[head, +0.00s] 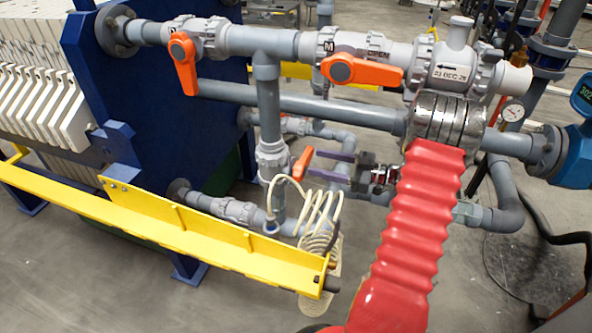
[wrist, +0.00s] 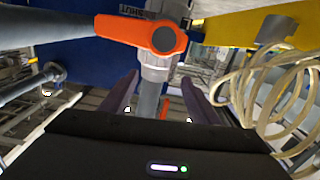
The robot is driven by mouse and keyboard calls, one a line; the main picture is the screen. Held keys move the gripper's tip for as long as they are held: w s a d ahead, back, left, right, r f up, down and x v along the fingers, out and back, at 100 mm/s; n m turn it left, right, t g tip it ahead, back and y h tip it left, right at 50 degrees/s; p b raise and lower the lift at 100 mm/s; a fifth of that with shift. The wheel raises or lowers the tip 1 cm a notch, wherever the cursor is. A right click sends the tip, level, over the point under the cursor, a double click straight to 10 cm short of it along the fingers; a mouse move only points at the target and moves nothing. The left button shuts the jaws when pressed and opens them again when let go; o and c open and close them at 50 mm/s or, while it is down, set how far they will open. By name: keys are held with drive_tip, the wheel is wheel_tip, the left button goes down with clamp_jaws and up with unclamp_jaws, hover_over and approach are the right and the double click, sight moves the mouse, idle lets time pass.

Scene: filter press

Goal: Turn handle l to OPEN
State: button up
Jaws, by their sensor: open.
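Several orange handles sit on the grey pipework, and I cannot read an l on any of them. In the head view, one upper-left handle (head: 183,64) hangs down and another (head: 362,71), beside a letter M, points right below the word OPEN. A lower orange handle (head: 303,164) is tilted beside the vertical pipe. My gripper (head: 309,163) is open and empty, its purple fingers pointing left at this lower handle. In the wrist view, an orange handle (wrist: 133,31) lies across just beyond my fingertips (wrist: 160,79). Whether it is the same lower handle is hard to tell.
A coiled pale hose (head: 318,225) hangs below and left of my gripper; it is close on the right in the wrist view (wrist: 280,85). A yellow beam (head: 190,228) and a blue press plate (head: 150,90) stand to the left. A horizontal grey pipe (head: 330,107) runs above my gripper.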

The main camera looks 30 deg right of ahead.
drive_tip(key=shift+d, duration=0.2)
idle(0.3)
drive_tip(key=m, duration=1.9)
approach(309, 160)
drive_tip(key=x, duration=1.1)
drive_tip(key=shift+a, duration=0.1)
drive_tip(key=shift+c, duration=0.6)
